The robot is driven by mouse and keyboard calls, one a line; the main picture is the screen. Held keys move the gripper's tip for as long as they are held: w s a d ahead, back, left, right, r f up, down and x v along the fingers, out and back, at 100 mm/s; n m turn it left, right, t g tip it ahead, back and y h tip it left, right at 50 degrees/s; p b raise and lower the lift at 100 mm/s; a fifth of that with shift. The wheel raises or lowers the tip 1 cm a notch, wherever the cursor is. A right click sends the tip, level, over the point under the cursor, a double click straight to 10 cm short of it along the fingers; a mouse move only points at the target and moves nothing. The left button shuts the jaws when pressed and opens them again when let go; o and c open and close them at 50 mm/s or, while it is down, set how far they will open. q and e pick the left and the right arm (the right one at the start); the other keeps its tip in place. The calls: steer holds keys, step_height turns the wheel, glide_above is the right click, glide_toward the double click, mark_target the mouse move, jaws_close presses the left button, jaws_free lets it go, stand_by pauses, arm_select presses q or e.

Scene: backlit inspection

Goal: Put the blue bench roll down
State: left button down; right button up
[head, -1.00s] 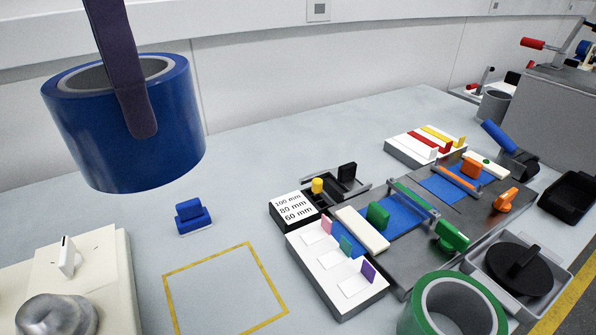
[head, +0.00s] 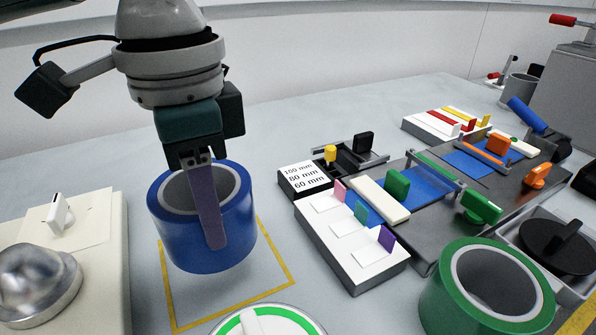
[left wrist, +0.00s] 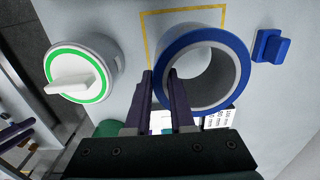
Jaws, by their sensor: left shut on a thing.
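The blue bench roll (head: 168,234) is a thick ring with a grey core, its hole facing up. My left gripper (head: 212,222) is shut on its wall, one finger outside on the near side, the other inside the hole and mostly hidden. The roll hangs over the yellow outlined square (head: 286,268) on the bench, with a gap seeming to show under it. In the left wrist view the roll (left wrist: 237,56) overlaps the right part of the outline (left wrist: 146,48), and my fingers (left wrist: 160,78) grip its wall at the left. My right gripper is not in view.
A cream stand (head: 100,235) with a metal dome is left of the outline. A white-and-green round container (head: 243,323) stands close in front. A white block with coloured tabs (head: 350,262) and a green roll (head: 450,290) lie right. A small blue block (left wrist: 268,46) shows in the wrist view.

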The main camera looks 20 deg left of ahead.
mark_target(223, 265)
arm_select(q)
steer(key=shift+f+b, duration=0.4)
steer(key=shift+f, duration=1.9)
steer(key=shift+f, duration=0.1)
steer(key=c, duration=0.8)
jaws_free()
steer(key=shift+f, duration=0.1)
steer(key=shift+o, duration=0.2)
step_height(223, 265, up, 12)
steer(key=shift+r+p, duration=0.2)
steer(key=shift+p, duration=0.9)
